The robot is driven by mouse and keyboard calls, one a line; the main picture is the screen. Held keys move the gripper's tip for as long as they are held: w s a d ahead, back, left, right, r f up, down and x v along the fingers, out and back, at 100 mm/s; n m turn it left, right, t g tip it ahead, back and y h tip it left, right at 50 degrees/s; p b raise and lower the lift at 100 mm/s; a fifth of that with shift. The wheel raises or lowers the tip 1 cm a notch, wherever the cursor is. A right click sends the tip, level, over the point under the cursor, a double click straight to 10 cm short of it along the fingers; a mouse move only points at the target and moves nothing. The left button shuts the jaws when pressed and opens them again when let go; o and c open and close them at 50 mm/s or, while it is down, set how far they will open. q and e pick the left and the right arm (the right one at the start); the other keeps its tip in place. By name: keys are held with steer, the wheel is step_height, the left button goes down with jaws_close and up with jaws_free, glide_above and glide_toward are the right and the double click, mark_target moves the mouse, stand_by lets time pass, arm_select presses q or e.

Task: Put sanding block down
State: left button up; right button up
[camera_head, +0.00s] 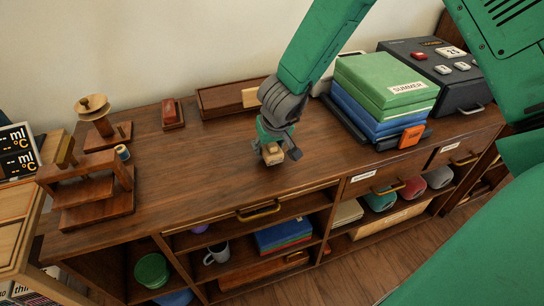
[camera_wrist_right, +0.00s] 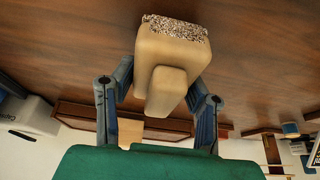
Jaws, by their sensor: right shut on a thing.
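The sanding block (camera_head: 272,158) is a small tan block, held just over or against the brown wooden cabinet top (camera_head: 215,165). In the right wrist view the sanding block (camera_wrist_right: 172,55) shows a tan, stepped body with a speckled gritty face at its far end. My right gripper (camera_head: 275,148) is shut on it, with one finger on each side. I cannot tell whether the block touches the wood. My left gripper is not in view.
A wooden tray (camera_head: 218,104) and a small red-topped block (camera_head: 172,114) lie behind. The cabinet top around the gripper is clear. Open shelves (camera_head: 240,262) hold a mug and books below.

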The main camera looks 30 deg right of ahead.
mark_target(270, 156)
steer(key=shift+a+f, duration=0.3)
steer(key=shift+a, duration=0.25)
steer(key=shift+a+f, duration=0.3)
steer(key=shift+a, duration=0.2)
steer(key=d, duration=0.2)
steer(key=d+f, duration=0.1)
steer(key=shift+s+d+f, duration=0.1)
steer(key=shift+d+f, duration=0.1)
steer(key=shift+d, duration=0.15)
steer(key=shift+s+f, duration=0.1)
steer(key=shift+c, duration=0.2)
steer(key=shift+s+a+f, duration=0.1)
steer(key=shift+a, duration=0.9)
steer(key=shift+c, duration=0.3)
steer(key=shift+a, duration=0.35)
jaws_close()
steer(key=o, duration=1.3)
jaws_free()
steer(key=shift+d+f, duration=0.15)
steer(key=shift+d, duration=0.6)
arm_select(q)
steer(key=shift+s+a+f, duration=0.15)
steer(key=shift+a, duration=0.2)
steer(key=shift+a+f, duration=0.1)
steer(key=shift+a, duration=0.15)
arm_select(e)
steer(key=shift+a, duration=0.3)
